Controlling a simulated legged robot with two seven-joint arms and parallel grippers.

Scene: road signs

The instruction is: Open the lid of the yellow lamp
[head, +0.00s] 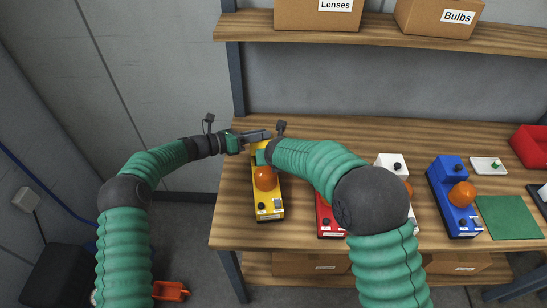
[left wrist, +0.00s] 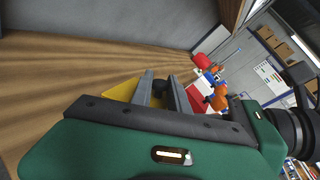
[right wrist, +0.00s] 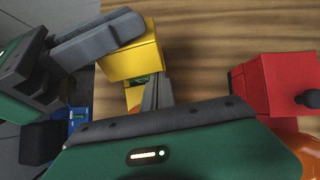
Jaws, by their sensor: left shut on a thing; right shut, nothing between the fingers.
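The yellow lamp (head: 268,206) stands on the wooden workbench, with an orange dome (head: 265,179) and a black knob at its front. My left gripper (head: 267,134) is at the lamp's far end. In the left wrist view its fingers (left wrist: 164,88) are closed around a dark knob (left wrist: 162,88) above a yellow surface (left wrist: 124,90). In the right wrist view the yellow lid part (right wrist: 132,55) sits above a small green patch (right wrist: 144,80), seemingly inside the lamp. My right gripper (right wrist: 156,90) is shut and empty beside it; in the head view my right arm hides its fingers.
A red lamp (head: 328,220), a white lamp (head: 391,161) and a blue lamp (head: 448,178) stand to the right on the workbench (head: 232,223). A green mat (head: 507,217) and a red bin (head: 531,147) lie farther right. A shelf with boxes hangs above.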

